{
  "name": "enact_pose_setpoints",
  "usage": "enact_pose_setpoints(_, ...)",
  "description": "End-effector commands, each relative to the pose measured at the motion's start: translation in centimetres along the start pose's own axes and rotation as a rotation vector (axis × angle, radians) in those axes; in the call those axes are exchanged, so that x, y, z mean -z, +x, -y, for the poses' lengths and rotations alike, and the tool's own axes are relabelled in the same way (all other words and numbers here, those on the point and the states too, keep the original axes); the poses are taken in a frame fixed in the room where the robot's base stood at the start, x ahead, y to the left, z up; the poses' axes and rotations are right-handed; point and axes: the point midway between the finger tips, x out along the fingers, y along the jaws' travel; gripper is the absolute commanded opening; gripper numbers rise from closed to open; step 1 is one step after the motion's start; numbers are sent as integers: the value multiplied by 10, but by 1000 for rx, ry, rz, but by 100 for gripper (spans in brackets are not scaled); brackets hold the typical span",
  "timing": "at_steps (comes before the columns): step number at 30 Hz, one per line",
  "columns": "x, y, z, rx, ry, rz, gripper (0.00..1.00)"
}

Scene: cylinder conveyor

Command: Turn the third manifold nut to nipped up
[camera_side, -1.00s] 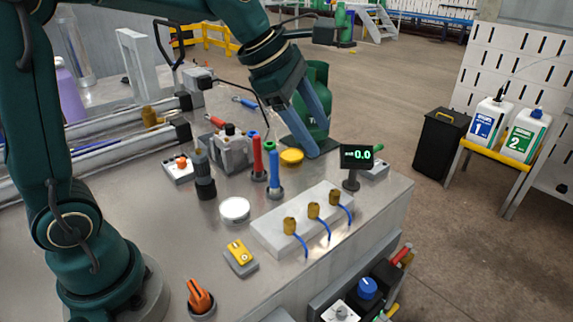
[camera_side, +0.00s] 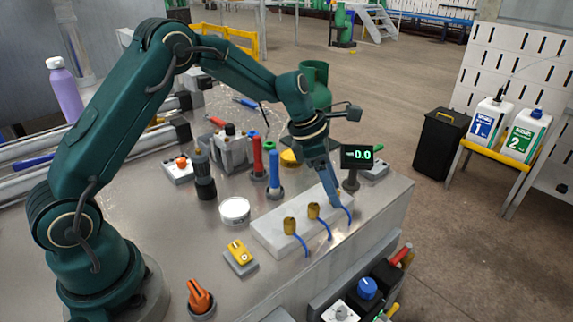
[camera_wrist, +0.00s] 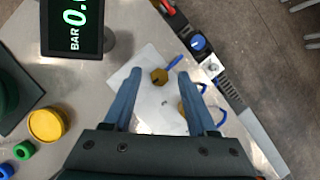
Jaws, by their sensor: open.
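The manifold is a pale block (camera_side: 268,236) with brass nuts in a row, each with a blue hose. The first nut (camera_side: 289,226) and second nut (camera_side: 313,211) show in the side view. The third nut is hidden there behind my gripper (camera_side: 334,202), which points down at that end of the block. In the wrist view the nut at the display end (camera_wrist: 159,76) lies between my open fingertips (camera_wrist: 161,73), with a gap on both sides. A neighbouring nut (camera_wrist: 182,108) is partly covered by the right finger. Height above the nut is unclear.
A display (camera_side: 357,156) reading about -0.0 stands close to my gripper; it shows large in the wrist view (camera_wrist: 72,27). Red (camera_side: 257,158) and blue (camera_side: 274,170) upright tools stand behind the block. A yellow cap (camera_wrist: 46,125) and white round lid (camera_side: 235,210) are nearby.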

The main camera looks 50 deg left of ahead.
Motion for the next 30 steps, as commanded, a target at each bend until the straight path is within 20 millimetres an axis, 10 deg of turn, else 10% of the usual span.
enact_pose_setpoints(8, 0, 2, 0, -2, 2, 1, 58)
enact_pose_setpoints(13, 0, 2, 0, -1, 1, 1, 0)
enact_pose_setpoints(30, 0, 2, -2, 56, 138, 0, 0)
